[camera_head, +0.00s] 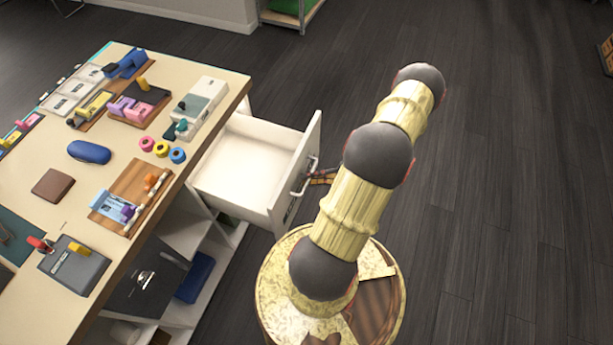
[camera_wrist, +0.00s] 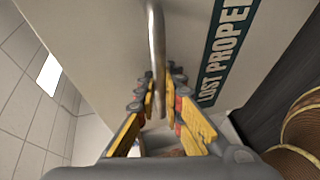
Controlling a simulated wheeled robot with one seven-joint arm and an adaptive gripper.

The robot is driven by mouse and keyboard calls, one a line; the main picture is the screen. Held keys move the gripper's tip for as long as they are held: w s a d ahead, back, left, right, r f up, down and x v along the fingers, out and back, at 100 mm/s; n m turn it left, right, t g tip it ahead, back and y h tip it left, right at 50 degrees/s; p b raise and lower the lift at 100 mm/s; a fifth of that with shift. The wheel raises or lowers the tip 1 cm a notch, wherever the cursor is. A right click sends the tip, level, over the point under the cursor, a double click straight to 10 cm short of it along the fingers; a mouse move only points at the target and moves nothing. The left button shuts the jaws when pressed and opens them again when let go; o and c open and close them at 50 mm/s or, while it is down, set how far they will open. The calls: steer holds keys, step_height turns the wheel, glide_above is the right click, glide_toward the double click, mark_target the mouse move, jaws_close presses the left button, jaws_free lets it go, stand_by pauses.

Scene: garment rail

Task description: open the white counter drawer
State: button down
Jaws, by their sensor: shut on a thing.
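The white counter drawer (camera_head: 250,165) stands pulled out from the counter in the head view, and its inside looks empty. Its front panel carries a metal bar handle (camera_head: 306,178). My gripper (camera_head: 322,176) is at that handle, mostly hidden behind my arm. In the wrist view the handle (camera_wrist: 156,40) runs down between the two yellow-padded fingers of my gripper (camera_wrist: 162,95), which are closed around it. The drawer front (camera_wrist: 110,50) fills much of the wrist view and bears a dark label (camera_wrist: 222,55) reading "LOST PROPE", cut off by the frame.
The counter top (camera_head: 120,160) holds a blue case (camera_head: 89,152), a brown wallet (camera_head: 53,186), tape rolls, a card machine and trays. Open shelves below hold a dark box and a blue item (camera_head: 195,278). The dark floor (camera_head: 500,200) to the right is clear.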

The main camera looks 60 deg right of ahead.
steer(key=c, duration=2.2)
jaws_free()
steer(key=shift+o, duration=0.2)
steer(key=v, duration=1.2)
